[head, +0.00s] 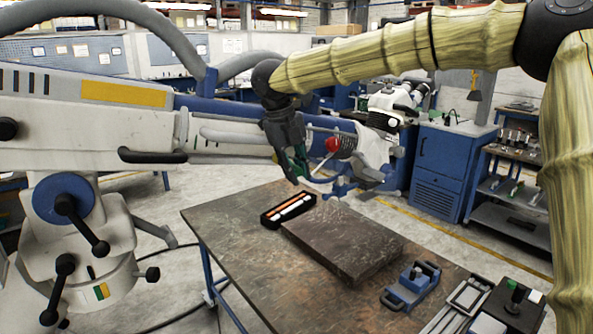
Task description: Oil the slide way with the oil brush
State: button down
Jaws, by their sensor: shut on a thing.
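My gripper (293,172) hangs from the arm at the centre of the head view, above the back part of the worktable, fingers pointing down. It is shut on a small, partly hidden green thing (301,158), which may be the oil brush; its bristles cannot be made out. The microscope head (347,147), with a red knob and a blue handle, is just right of and behind the gripper in the picture. A dark flat metal slab (345,243) lies on the table below. I cannot tell for sure which surface is the slide way.
The worktable (235,240) also bears a black tray (270,221) with orange and white strips, a blue clamp-like tool (412,285) and metal frames at the front right. The large white microscope arm (90,130) fills the left. The table's left part is bare.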

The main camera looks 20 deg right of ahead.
jog(key=shift+w+a+r+p, duration=0.1)
jog(key=shift+w+r+p, duration=0.3)
jog(key=shift+w+p, duration=0.25)
dwell(0.5)
jog(key=shift+s+a+r, duration=0.1)
jog(key=s+a+r+p, duration=0.2)
jog(key=s+a+p, duration=0.1)
jog(key=a, duration=0.5)
jog(key=shift+s+a+r+p, duration=0.15)
jog(key=shift+a+p, duration=0.25)
jog(key=shift+p, duration=0.05)
dwell(0.8)
jog(key=shift+a, duration=0.1)
jog(key=shift+s+a+r+p, duration=0.15)
jog(key=shift+a+p, duration=0.1)
jog(key=shift+a, duration=0.2)
jog(key=shift+s+a+r+p, duration=0.2)
jog(key=shift+a+p, duration=0.1)
jog(key=shift+a, duration=0.15)
jog(key=shift+s+a+r+p, duration=0.15)
jog(key=shift+a+p, duration=0.1)
jog(key=shift+a, duration=0.2)
jog(key=shift+w+d, duration=0.1)
jog(key=shift+d, duration=0.05)
